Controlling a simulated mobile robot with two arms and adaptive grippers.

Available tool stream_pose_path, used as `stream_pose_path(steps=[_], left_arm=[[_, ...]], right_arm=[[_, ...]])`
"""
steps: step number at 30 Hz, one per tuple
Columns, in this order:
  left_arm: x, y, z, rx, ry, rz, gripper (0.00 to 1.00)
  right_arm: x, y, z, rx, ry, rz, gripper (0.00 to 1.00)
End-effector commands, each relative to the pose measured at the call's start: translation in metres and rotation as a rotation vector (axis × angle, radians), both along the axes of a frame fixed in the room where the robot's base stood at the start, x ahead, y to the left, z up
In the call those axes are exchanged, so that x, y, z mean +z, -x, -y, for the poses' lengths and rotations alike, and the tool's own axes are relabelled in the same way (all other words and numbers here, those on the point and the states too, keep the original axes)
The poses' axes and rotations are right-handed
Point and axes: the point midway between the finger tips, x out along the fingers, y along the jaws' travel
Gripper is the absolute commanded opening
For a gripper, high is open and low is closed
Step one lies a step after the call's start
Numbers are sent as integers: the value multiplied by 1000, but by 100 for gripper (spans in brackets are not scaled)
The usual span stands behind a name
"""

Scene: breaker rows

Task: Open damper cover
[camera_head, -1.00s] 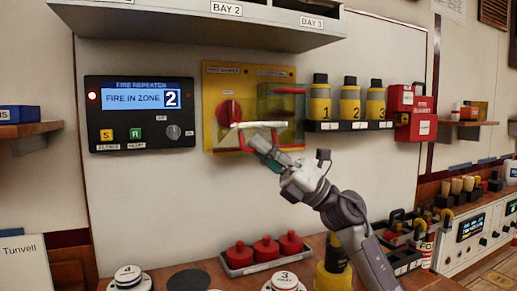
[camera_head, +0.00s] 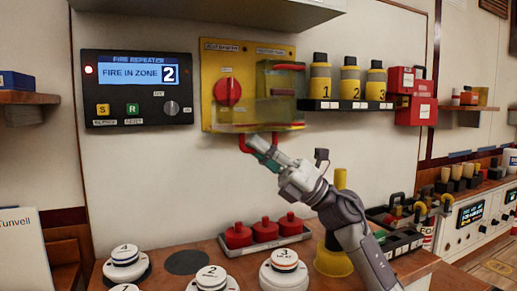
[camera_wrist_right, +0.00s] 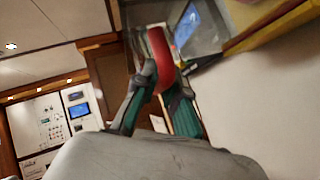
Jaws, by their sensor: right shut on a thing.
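A yellow panel (camera_head: 208,60) is on the wall with a red rotary knob (camera_head: 228,92) at its left and a boxy clear cover (camera_head: 262,85) with a red bar at its right. Its labels are too small to read. A clear flap (camera_head: 265,127), which looks like the damper cover, sticks out along the panel's lower edge. The red knob shows uncovered above it. Its red handle (camera_head: 245,144) hangs just below the panel. My right gripper (camera_head: 263,150) is at this handle. In the right wrist view its fingers (camera_wrist_right: 160,82) are shut on the red handle (camera_wrist_right: 160,52). My left gripper is out of view.
A fire repeater (camera_head: 140,88) is left of the panel. A shelf (camera_head: 350,105) with yellow cylinders and a red box (camera_head: 415,105) are to its right. Below, a worktop (camera_head: 215,250) carries a tray of red knobs (camera_head: 265,240) and round white detectors (camera_head: 285,265).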

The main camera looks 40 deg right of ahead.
Motion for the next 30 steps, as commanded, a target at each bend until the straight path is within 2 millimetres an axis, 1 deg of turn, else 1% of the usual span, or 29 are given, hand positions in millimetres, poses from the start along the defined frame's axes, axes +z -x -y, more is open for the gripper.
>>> stream_pose_path(steps=[8, 9, 11, 12, 13, 23, 26, 30], left_arm=[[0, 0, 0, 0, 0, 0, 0], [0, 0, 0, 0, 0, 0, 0], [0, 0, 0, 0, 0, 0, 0], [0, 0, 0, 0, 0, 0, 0], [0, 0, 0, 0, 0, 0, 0], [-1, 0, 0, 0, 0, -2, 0], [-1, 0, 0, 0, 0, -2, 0], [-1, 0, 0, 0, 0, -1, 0]], right_arm=[[0, 1, -1, 5, 3, 1, 0], [0, 1, -2, 5, 3, 1, 17], [0, 1, -1, 4, 2, 1, 27], [0, 1, -1, 4, 2, 1, 34], [0, 1, -1, 4, 2, 1, 37], [-1, 1, 0, 2, 1, 0, 37], [-7, 5, 5, 2, 1, -2, 37], [-20, 16, 18, 1, 0, -4, 37]])
